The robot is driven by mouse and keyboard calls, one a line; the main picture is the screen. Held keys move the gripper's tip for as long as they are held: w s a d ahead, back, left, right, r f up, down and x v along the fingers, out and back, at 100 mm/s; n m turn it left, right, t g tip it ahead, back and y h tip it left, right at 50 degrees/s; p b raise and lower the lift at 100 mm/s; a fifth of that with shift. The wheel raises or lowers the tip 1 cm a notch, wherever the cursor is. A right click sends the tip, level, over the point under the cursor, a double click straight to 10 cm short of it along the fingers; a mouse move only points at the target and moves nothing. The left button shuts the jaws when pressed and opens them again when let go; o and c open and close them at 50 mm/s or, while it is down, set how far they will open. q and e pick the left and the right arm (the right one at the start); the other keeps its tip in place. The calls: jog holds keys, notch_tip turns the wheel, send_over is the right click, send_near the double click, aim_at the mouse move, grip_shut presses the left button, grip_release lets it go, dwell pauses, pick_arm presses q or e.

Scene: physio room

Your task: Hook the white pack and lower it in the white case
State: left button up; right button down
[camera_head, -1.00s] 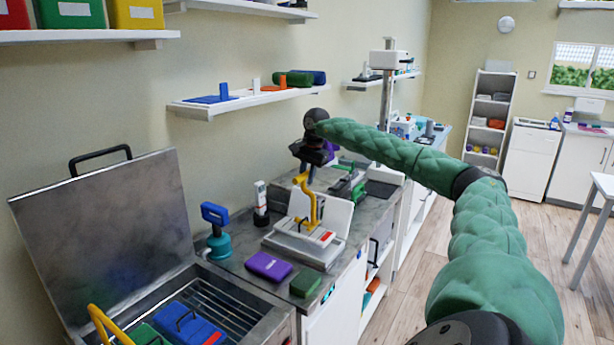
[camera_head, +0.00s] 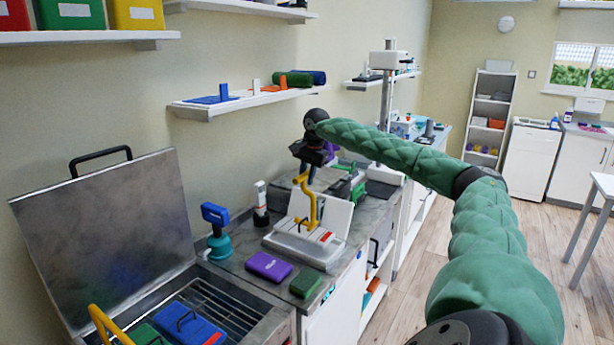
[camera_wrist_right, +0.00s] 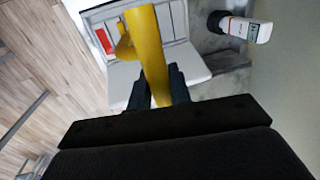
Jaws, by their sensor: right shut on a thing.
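My right gripper (camera_head: 311,172) is shut on a yellow hook tool (camera_head: 312,208), which hangs down from it above the white case. The hook also shows between the dark fingers in the right wrist view (camera_wrist_right: 147,50). The white case (camera_head: 338,213) stands open on the counter with its lid up. The white pack (camera_head: 299,236), with a red label, is at the case's base, below the hook. It also shows in the right wrist view (camera_wrist_right: 174,20). I cannot tell whether the hook's lower end touches the pack or whether the pack rests on the bottom. My left gripper is not in view.
A purple pack (camera_head: 268,267) and a green pack (camera_head: 305,284) lie in front of the case. An open metal bin (camera_head: 112,238) holds a blue pack (camera_head: 190,327) at the lower left.

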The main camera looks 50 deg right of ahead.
jog(key=shift+f+b, duration=1.7)
jog(key=shift+f, duration=1.55)
dwell(0.5)
jog(key=shift+s, duration=0.1)
dwell(0.5)
jog(key=s+b, duration=0.7)
jog(key=b, duration=0.1)
jog(key=shift+d, duration=0.3)
dwell(1.5)
jog(key=shift+s, duration=0.15)
jog(key=shift+r, duration=0.1)
